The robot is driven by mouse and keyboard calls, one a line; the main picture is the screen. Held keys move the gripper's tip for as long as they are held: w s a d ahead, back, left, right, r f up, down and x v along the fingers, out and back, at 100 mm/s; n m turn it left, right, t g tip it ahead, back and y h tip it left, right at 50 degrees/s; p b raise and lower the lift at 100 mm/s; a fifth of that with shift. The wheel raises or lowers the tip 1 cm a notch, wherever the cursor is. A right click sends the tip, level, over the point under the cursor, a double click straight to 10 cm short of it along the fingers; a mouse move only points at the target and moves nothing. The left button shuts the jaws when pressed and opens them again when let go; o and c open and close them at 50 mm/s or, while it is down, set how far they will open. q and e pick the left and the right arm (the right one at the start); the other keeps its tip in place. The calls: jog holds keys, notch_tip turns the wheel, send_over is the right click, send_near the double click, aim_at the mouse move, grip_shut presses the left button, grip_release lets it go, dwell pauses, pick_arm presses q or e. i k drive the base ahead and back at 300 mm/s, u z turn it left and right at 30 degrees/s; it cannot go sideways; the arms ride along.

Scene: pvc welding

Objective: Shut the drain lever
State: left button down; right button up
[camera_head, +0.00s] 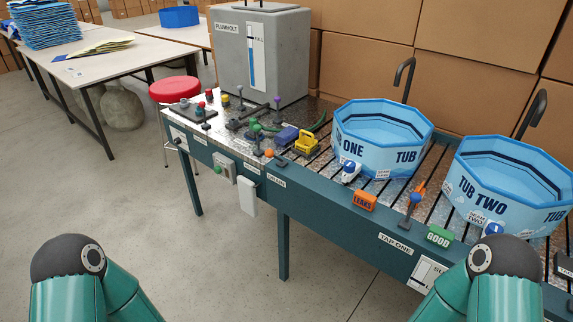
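A label reading DRAIN (276,181) is on the front edge of the teal bench. Just above it, a small lever with an orange knob (269,153) and a dark base (281,162) sits on the bench top. It appears to be the drain lever, but it is too small to tell whether it stands open or shut. Teal links of my two arms show at the bottom left and bottom right. Neither gripper is in view, so I cannot see what either holds.
Tub one (380,140) and tub two (510,190) stand on the slatted bench top. Other knobbed levers, a yellow caddy (307,143) and a grey tank (262,60) are nearby. Open floor lies before the bench.

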aim_at(270, 153)
jog(key=u, duration=0.2)
jog(key=i, duration=0.85)
jog(key=z, duration=0.25)
jog(key=k, duration=0.75)
jog(key=u, duration=0.55)
jog(key=i, duration=1)
jog(key=z, duration=0.05)
